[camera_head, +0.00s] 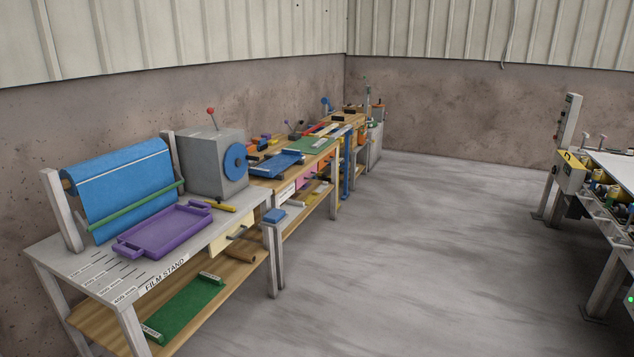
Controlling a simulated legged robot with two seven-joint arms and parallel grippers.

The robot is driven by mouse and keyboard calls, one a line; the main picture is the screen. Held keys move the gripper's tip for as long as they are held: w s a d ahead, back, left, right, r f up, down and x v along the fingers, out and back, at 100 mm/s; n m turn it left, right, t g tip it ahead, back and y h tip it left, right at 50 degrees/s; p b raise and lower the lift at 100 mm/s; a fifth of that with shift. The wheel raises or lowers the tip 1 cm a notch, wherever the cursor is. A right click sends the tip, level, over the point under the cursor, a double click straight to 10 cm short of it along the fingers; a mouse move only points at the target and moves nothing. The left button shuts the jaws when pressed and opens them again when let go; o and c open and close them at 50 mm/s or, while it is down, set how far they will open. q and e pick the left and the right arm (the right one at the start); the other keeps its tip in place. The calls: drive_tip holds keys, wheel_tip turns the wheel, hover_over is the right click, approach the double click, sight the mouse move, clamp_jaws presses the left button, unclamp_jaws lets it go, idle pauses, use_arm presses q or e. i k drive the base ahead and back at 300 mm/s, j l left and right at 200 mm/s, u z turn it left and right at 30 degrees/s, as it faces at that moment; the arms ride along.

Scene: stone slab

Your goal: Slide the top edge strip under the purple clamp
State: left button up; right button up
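Neither of my grippers is in the head view. I cannot make out an edge strip or a purple clamp. At the right edge, a metal-framed machine (590,208) with a pale flat top (617,164) is cut off by the picture border. Small yellow and dark parts (603,188) sit below that top, too small to tell apart. The only large purple thing is a handled tray (165,229) on the film stand (217,232) at left.
A blue film roll (122,185) and a grey box with a blue wheel (212,163) stand on the film stand. A green tray (186,308) lies on its lower shelf. A cluttered wooden bench (262,181) continues behind. The grey floor (430,240) between is clear.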

sight(317, 145)
drive_tip(key=i+z, duration=0.35)
drive_tip(key=i, duration=2.55)
drive_tip(key=i+l+u, duration=0.15)
drive_tip(key=i, duration=0.9)
drive_tip(key=i+l+u, duration=0.15)
drive_tip(key=i, duration=0.4)
drive_tip(key=i+l, duration=0.2)
drive_tip(key=i, duration=0.3)
drive_tip(key=i+z, duration=0.15)
drive_tip(key=i, duration=0.35)
drive_tip(key=i+z, duration=0.15)
drive_tip(key=i, duration=0.35)
drive_tip(key=i+z, duration=0.15)
drive_tip(key=i, duration=0.35)
drive_tip(key=i+j+z, duration=0.15)
drive_tip(key=i, duration=0.35)
drive_tip(key=i+j+z, duration=0.15)
drive_tip(key=i, duration=0.3)
